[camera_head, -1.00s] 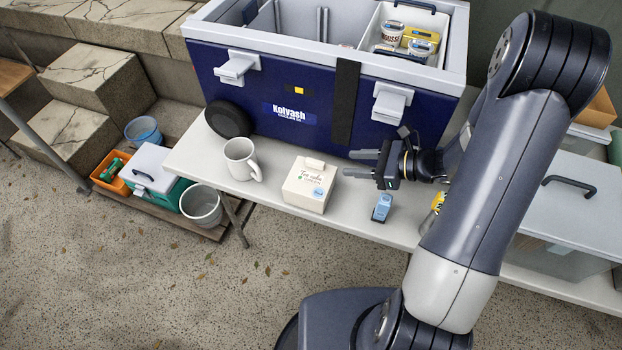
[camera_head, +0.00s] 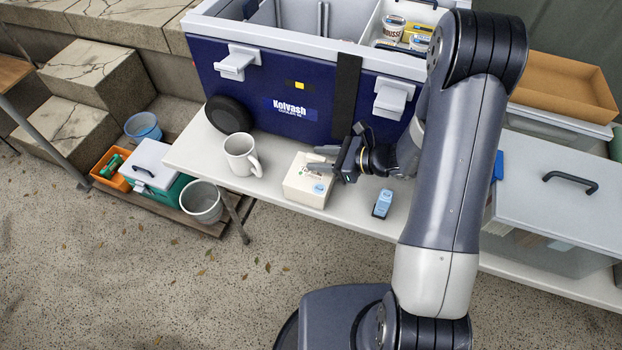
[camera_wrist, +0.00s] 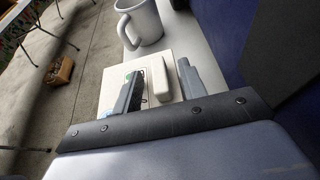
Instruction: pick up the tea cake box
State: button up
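The tea cake box (camera_head: 305,186) is a small cream carton with a raised handle on top and a blue label, standing on the white table in the head view. My gripper (camera_head: 320,160) is at the box's upper right, with its fingers reaching over the top. In the wrist view, the box (camera_wrist: 112,90) lies beneath the fingers, and its pale raised handle (camera_wrist: 160,78) shows between them. My gripper (camera_wrist: 160,85) is open there, with a gap visible on both sides of the handle. The lower sides of the box are partly hidden.
A white mug (camera_head: 241,155) stands just left of the box. A small blue item (camera_head: 382,204) lies to the right. The big blue cooler (camera_head: 290,110) stands behind. The table's front edge (camera_head: 240,194) is close to the box.

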jog(key=shift+c, duration=0.6)
grip_shut()
jog(key=shift+r, duration=0.15)
jog(key=shift+r, duration=0.55)
notch_tip(320, 180, up, 2)
jog(key=shift+r, duration=0.1)
jog(key=s+a+b, duration=0.1)
jog(key=s+a, duration=0.2)
jog(key=s, duration=0.5)
jog(key=s+a+b, duration=0.1)
jog(key=s+a, duration=0.2)
jog(key=s, duration=0.6)
jog(key=shift+a+b, duration=0.15)
jog(key=shift+b, duration=0.15)
